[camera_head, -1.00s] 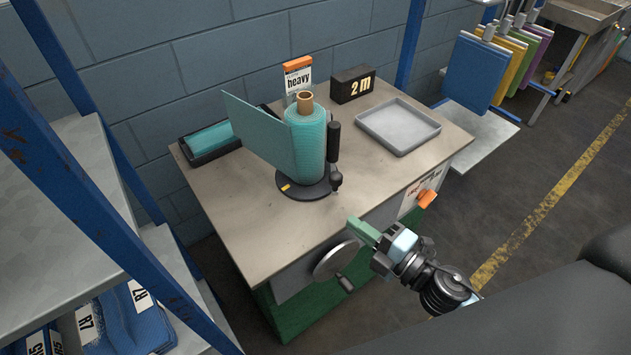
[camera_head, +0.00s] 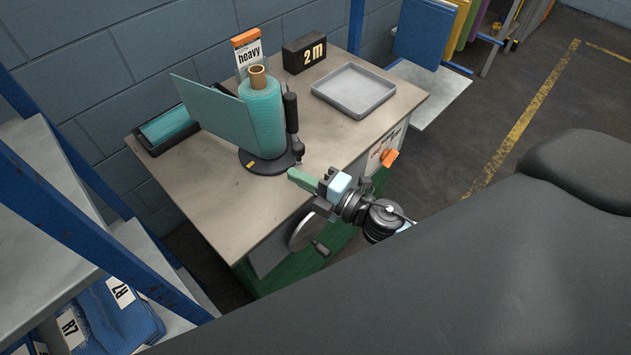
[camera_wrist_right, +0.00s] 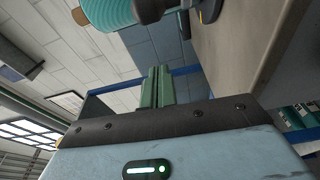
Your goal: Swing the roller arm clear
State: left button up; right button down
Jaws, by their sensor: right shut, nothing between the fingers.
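The roller arm (camera_head: 291,114) is a black upright roller beside the teal fabric roll (camera_head: 262,115), on the roll's right side. Its lower end sits at the rim of the round black base (camera_head: 248,163). In the right wrist view the roller arm (camera_wrist_right: 150,10) shows at the top, next to the teal roll (camera_wrist_right: 108,12). My right gripper (camera_head: 292,176) is over the table's front edge, just in front of the roller arm's foot and apart from it. Its green fingers are shut and empty; they also show together in the right wrist view (camera_wrist_right: 158,88). My left gripper is not in view.
A teal panel (camera_head: 208,113) stands out leftward from the roll. A handwheel (camera_head: 303,232) is on the table's front. Bare tabletop (camera_head: 215,215) lies front left.

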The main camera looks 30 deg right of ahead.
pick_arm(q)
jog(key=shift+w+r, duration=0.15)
pick_arm(e)
jog(key=w, duration=0.2)
jog(key=w+d, duration=0.1)
jog(key=w, duration=0.2)
jog(key=shift+d+f, duration=0.1)
jog(key=shift+d, duration=0.1)
jog(key=shift+d, duration=0.1)
